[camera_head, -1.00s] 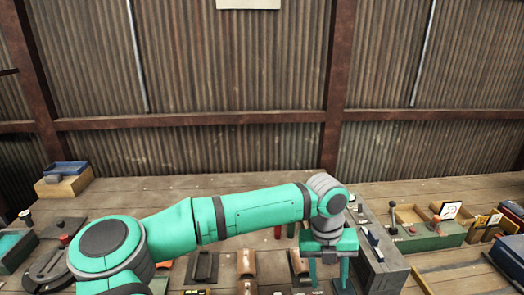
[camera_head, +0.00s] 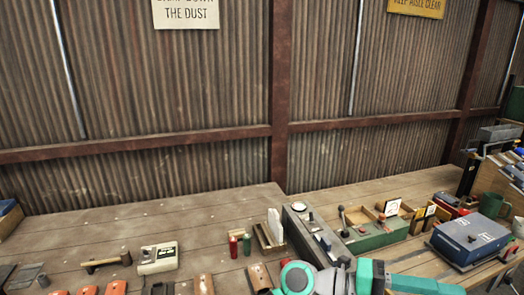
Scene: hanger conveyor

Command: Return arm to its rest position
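Parts of my teal and grey arm (camera_head: 370,277) show along the bottom edge of the head view, right of centre, low in front of the workbench (camera_head: 100,225). A round teal joint cap lies at the left end of these parts, and a teal link runs off to the right. My gripper is not in view, so its fingers and anything in them are hidden. No hanger conveyor can be made out.
The bench's back left is clear. A corrugated wall stands behind.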

